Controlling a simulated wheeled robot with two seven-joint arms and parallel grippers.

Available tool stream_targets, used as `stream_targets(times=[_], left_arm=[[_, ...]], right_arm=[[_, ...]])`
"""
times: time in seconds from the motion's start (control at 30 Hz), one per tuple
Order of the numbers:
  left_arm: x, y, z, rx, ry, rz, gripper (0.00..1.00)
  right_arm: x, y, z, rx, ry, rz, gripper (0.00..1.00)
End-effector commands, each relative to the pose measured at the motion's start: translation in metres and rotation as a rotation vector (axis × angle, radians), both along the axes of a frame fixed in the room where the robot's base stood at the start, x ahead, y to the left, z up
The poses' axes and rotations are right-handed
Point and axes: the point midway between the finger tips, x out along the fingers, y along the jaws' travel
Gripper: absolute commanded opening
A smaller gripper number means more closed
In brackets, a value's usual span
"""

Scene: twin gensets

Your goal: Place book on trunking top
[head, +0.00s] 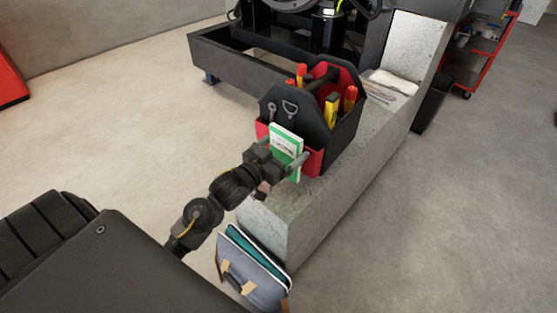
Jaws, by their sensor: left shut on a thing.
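A green and white book (286,143) is held upright in my left gripper (283,161), which is shut on it. The book is in front of the near side of a tool bag, over the near end of the grey trunking. The trunking top (383,122) shows bare to the right of the bag and in a strip at the near end. I cannot tell whether the book's lower edge touches the trunking. My right gripper is not in view.
A black and red tool bag (347,134) with several tools stands on the trunking. A white cloth (394,82) lies farther back on it. A grey-blue bag (254,275) leans at the trunking's near end. A red shelf cart (484,52) stands at the back right.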

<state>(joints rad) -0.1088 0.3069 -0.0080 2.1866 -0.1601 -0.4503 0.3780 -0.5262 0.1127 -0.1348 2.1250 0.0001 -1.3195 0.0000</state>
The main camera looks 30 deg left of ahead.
Motion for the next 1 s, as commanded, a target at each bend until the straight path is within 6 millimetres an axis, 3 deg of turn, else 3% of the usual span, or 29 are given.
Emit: stream_targets(times=[0.1,0.43,0.67,1.0], left_arm=[[0.005,0.012,-0.016,0.001,-0.001,0.002,0.67],[0.008,0.021,-0.027,0.001,-0.002,0.001,0.67],[0.01,0.025,-0.059,-0.001,-0.001,0.002,0.67],[0.009,0.025,-0.061,0.0,-0.003,0.001,0.67]], right_arm=[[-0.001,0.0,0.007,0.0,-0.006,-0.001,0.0],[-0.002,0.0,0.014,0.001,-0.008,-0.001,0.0],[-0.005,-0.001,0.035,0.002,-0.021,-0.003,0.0],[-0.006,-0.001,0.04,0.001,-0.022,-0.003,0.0]])
